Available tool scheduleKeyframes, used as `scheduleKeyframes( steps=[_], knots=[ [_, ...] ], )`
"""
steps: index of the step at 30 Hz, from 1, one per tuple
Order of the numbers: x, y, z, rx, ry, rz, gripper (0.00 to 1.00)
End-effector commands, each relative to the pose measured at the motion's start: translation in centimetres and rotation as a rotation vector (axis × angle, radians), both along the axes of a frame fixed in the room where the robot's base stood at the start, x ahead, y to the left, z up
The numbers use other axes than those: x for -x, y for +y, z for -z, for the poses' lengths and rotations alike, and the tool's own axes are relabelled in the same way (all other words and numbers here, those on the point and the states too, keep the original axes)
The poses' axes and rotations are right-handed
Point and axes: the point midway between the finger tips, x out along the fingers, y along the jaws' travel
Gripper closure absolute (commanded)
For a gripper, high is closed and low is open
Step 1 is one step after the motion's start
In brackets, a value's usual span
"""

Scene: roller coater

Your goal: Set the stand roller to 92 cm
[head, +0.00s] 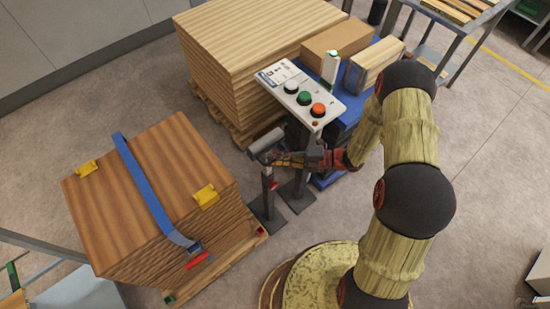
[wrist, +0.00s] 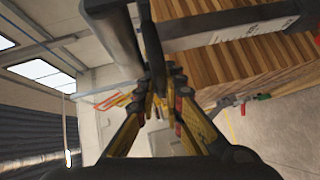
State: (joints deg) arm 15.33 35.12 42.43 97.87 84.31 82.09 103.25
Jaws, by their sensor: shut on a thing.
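The stand roller (head: 266,144) has a grey cylinder on top of a thin upright post. A small red part shows on the post below the roller, and a dark flat base rests on the floor. It stands between the strapped wood stack and the control panel. My gripper (head: 277,159) reaches in from the right and is shut on the stand roller just below its cylinder. In the wrist view my gripper's fingers (wrist: 160,92) close together beside a dark bar and a thick grey cylinder. The exact contact is partly hidden. I cannot read any height scale.
A strapped wood stack (head: 125,205) on a pallet stands close on the left. A taller board stack (head: 245,50) is at the back. Open floor (head: 480,190) lies to the right.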

Motion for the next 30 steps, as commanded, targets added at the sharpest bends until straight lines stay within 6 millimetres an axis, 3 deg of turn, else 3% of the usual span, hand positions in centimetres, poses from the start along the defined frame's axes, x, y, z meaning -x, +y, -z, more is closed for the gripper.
scheduleKeyframes(
  steps=[7, 8, 17, 26, 30],
  knots=[
    [-0.1, 0.0, 0.0, -0.003, -0.001, 0.001, 1.00],
    [-0.1, 0.0, 0.0, -0.003, -0.001, 0.001, 0.89],
    [0.0, 0.0, 0.1, -0.001, 0.000, 0.001, 0.72],
    [0.0, -0.1, 0.1, 0.000, 0.001, 0.001, 0.72],
    [0.1, -1.3, 0.0, 0.001, 0.000, 0.004, 0.72]
  ],
)
